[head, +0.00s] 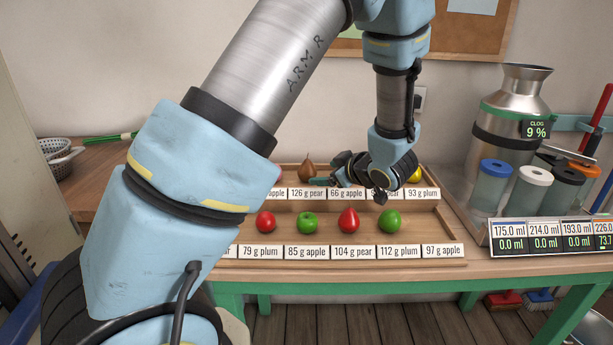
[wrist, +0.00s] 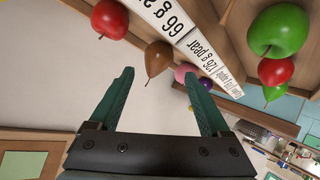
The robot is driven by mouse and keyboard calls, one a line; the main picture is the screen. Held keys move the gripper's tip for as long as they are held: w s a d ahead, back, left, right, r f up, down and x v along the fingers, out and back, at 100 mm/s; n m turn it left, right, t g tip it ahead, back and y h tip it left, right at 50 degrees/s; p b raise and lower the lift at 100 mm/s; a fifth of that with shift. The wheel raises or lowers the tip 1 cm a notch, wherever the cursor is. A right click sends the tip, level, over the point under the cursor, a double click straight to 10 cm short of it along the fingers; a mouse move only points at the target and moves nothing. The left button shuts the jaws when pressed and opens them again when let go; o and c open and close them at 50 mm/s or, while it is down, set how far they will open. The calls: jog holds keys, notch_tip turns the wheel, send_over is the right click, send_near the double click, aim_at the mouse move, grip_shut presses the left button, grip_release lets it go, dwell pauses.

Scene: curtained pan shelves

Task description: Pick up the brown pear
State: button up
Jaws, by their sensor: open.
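The brown pear (head: 307,170) stands upright on the back row of the tiered wooden rack, behind the "126 g pear" label. My gripper (head: 320,181) is just right of it in the head view, its green fingers pointing left; the arm hides part of the back row. In the wrist view the brown pear (wrist: 158,60) shows beyond the fingertips, roughly centred between them. My gripper (wrist: 160,78) is open there, with nothing between the fingers. Whether a finger touches the pear cannot be told.
The front row holds a red fruit (head: 266,222), a green apple (head: 308,223), a red pear (head: 349,220) and a green fruit (head: 390,221). A yellow fruit (head: 416,174) is at the back right. A red apple (wrist: 108,18) sits beside the pear in the wrist view. A metal canister (head: 512,105) stands right.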

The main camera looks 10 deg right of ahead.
aim_at(311, 171)
jog(key=x, duration=0.4)
jog(key=shift+w, duration=0.1)
jog(key=x, duration=0.1)
jog(key=p+x, duration=0.1)
jog(key=x, duration=0.2)
jog(key=shift+w+a+r+p, duration=0.15)
jog(key=shift+w+r+p, duration=0.1)
jog(key=shift+p, duration=0.15)
jog(key=shift+w+a+f, duration=0.1)
jog(key=shift+w+f, duration=0.2)
jog(key=shift+w, duration=0.05)
jog(key=c, duration=1.2)
notch_tip(311, 171, up, 10)
jog(key=shift+r+b, duration=0.1)
jog(key=shift+b, duration=0.2)
